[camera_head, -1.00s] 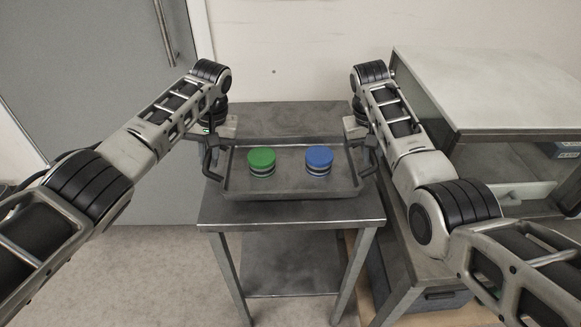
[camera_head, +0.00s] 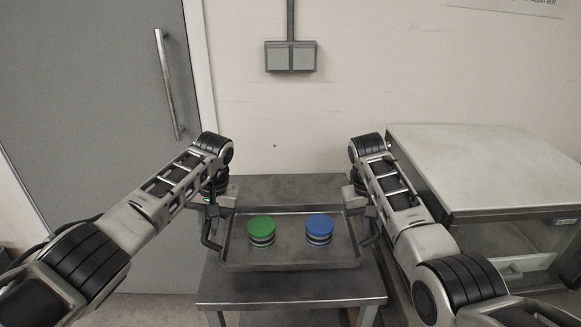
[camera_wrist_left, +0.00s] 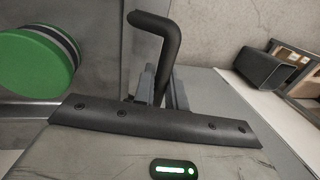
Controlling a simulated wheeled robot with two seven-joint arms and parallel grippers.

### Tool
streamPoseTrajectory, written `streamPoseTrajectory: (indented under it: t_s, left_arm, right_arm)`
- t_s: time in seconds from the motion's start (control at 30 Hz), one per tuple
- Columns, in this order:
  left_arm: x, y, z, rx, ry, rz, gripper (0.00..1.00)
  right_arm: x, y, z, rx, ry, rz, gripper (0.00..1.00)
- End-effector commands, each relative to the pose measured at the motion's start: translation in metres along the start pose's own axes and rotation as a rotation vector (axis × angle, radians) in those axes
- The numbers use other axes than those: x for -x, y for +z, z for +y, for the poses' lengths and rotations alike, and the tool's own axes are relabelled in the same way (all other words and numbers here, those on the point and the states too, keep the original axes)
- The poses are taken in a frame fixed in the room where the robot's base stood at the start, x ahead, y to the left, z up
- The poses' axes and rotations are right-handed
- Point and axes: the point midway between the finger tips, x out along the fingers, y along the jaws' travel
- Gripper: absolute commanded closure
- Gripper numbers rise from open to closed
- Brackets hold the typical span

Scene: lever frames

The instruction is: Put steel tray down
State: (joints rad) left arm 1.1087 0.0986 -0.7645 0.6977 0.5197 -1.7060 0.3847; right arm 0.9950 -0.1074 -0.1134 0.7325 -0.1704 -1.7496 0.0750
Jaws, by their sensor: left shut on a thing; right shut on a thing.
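The steel tray (camera_head: 288,258) is over the small steel table (camera_head: 290,295) in the head view and looks level. I cannot tell whether it touches the tabletop. On it stand a green-lidded round container (camera_head: 261,224) and a blue-lidded one (camera_head: 319,224), side by side and upright. My left gripper (camera_head: 212,222) is shut on the tray's left handle, and my right gripper (camera_head: 365,222) is at its right handle, shut on it. In the left wrist view the dark bent handle (camera_wrist_left: 158,45) rises between my fingers, with the green lid (camera_wrist_left: 35,65) at the left.
A pale-topped cabinet (camera_head: 485,170) stands close at the right, beside my right arm. A grey door (camera_head: 95,100) and a wall with a grey box (camera_head: 290,56) lie behind. Bare tabletop shows behind and in front of the tray.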

Motion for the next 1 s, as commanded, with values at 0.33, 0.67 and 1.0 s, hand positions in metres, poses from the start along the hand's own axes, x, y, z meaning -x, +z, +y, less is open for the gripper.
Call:
streamPoseTrajectory:
  t_s: [0.33, 0.67, 1.0]
  left_arm:
    - [0.011, 0.013, -0.001, -0.003, 0.003, 0.003, 1.0]
    - [0.026, 0.032, -0.005, -0.002, 0.003, 0.003, 1.0]
    - [0.033, 0.04, -0.007, -0.001, 0.002, 0.002, 1.0]
  right_arm:
    - [0.012, 0.012, 0.002, 0.0, 0.0, 0.005, 1.0]
    - [0.026, 0.032, 0.004, 0.0, 0.0, 0.004, 1.0]
    - [0.035, 0.039, 0.004, 0.0, -0.002, 0.006, 1.0]
